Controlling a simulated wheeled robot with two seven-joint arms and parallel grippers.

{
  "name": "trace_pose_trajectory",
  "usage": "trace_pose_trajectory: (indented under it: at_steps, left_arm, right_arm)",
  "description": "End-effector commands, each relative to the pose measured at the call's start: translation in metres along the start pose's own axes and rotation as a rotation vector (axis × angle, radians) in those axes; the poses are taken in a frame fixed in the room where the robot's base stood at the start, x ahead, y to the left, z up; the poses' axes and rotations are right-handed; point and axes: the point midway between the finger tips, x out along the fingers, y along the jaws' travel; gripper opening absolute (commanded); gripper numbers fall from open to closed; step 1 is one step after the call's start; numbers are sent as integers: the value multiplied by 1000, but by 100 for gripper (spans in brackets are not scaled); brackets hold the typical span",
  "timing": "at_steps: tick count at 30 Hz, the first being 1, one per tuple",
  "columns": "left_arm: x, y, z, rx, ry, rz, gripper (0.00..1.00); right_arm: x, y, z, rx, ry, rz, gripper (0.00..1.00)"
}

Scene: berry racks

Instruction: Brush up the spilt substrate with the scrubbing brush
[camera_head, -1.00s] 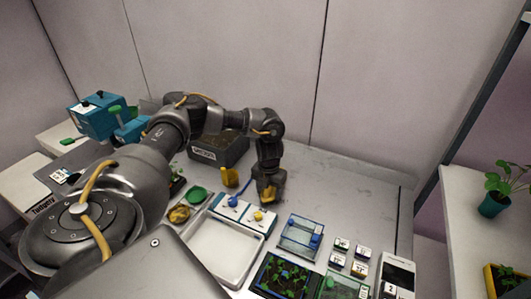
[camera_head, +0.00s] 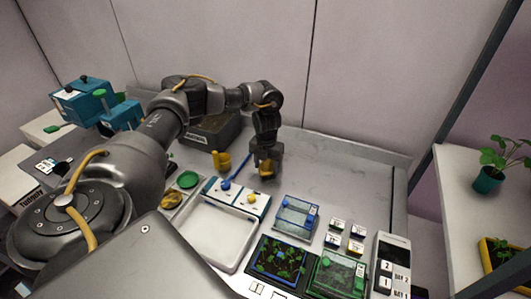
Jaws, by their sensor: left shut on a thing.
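My left gripper (camera_head: 266,161) reaches over the back middle of the grey table (camera_head: 345,185), pointing down. It is shut on a small yellow-brown thing, which looks like the scrubbing brush (camera_head: 266,173). The brush is low, at or just above the table top; I cannot tell whether it touches. The jaws hide part of it. Faint dark specks, perhaps spilt substrate (camera_head: 312,167), show on the table to the right of the gripper. My right gripper is not in view.
A white tray (camera_head: 212,262) and a white board with blue and yellow knobs (camera_head: 250,203) lie in front of the gripper. A blue-lidded clear box (camera_head: 295,217) is front right. The back right table is clear.

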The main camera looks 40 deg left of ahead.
Motion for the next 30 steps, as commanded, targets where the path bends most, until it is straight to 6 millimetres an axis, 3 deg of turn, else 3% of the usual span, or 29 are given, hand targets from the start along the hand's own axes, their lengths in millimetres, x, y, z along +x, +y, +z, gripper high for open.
trace_pose_trajectory:
  at_steps: [3,9,19,30]
  left_arm:
    - [6,-1,12,-1,-2,-1,20]
    - [5,-1,24,0,-1,0,20]
    - [3,-4,26,2,0,0,20]
    - [1,-31,26,2,1,-1,20]
  right_arm:
    - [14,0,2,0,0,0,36]
    - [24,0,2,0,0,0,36]
    - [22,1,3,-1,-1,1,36]
    - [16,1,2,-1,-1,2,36]
